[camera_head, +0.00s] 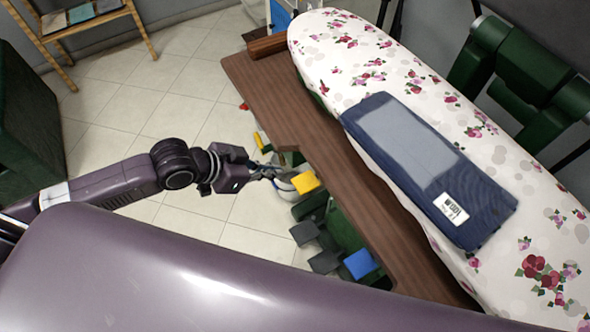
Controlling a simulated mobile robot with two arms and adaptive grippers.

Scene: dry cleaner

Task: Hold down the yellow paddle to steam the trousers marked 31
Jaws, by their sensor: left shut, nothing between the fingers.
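The yellow paddle (305,182) is a small flat pad beside the wooden table edge, low in the middle of the head view. My left gripper (276,171) is shut and empty, just left of the yellow paddle. I cannot tell whether its fingertips touch the paddle. Folded dark blue trousers (484,197) with a grey panel lie flat on the flowered ironing board (545,240). A white tag (451,208) lies on their near end; its print is too small to read surely. My right gripper is not in view.
Two dark grey paddles (304,232) and a blue paddle (360,264) sit below the yellow one. A brown wooden table (290,110) runs beside the board. Green padded equipment (520,75) stands behind it. Tiled floor at left is clear.

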